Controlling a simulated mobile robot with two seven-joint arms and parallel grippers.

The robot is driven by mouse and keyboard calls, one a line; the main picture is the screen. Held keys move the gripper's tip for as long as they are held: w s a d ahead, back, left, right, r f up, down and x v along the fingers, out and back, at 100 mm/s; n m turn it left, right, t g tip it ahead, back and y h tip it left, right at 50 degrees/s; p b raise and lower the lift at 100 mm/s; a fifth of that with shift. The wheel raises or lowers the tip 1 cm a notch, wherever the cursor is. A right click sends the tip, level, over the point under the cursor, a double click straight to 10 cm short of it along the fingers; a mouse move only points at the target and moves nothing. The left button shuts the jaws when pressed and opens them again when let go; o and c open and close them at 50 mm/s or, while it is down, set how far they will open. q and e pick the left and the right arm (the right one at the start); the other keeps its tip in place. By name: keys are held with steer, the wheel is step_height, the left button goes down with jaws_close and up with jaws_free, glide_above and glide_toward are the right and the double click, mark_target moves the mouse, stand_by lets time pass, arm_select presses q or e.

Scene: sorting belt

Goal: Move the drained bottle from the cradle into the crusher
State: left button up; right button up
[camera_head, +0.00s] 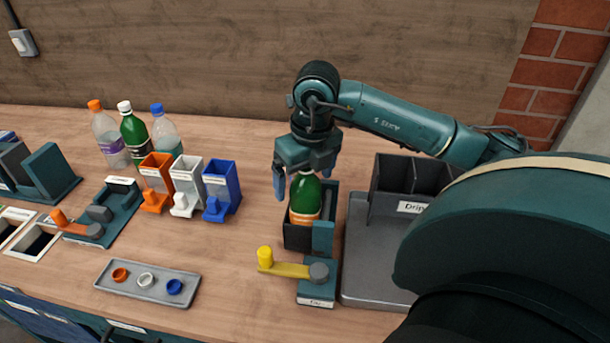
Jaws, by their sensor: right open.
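A green bottle (305,203) with an orange label stands roughly upright in a dark open-topped box, which looks like the crusher (297,237). A yellow-knobbed lever (288,268) is at its front. My right gripper (302,184) points down over the bottle's upper end, open, its fingers on either side of it. The gripper hides the bottle's top, and I cannot tell whether a finger touches it. The cradle, a dark two-bay holder labelled "Drip" (391,187), stands on a grey tray to the right; the bays I can see hold no bottle. My left gripper is not in view.
Three capped bottles (134,132) stand at the back left. Orange, white and blue bins (188,180) stand left of the crusher. A grey tray (150,290) with three caps lies in front. An orange-levered device (100,214) is further left. My right arm covers the right side.

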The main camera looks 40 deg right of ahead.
steer(key=shift+c, duration=0.2)
steer(key=c, duration=1)
steer(key=shift+r, duration=0.15)
steer(key=shift+r+p, duration=2.55)
steer(key=shift+r, duration=1.05)
steer(key=shift+r+p, duration=0.35)
steer(key=shift+r, duration=0.45)
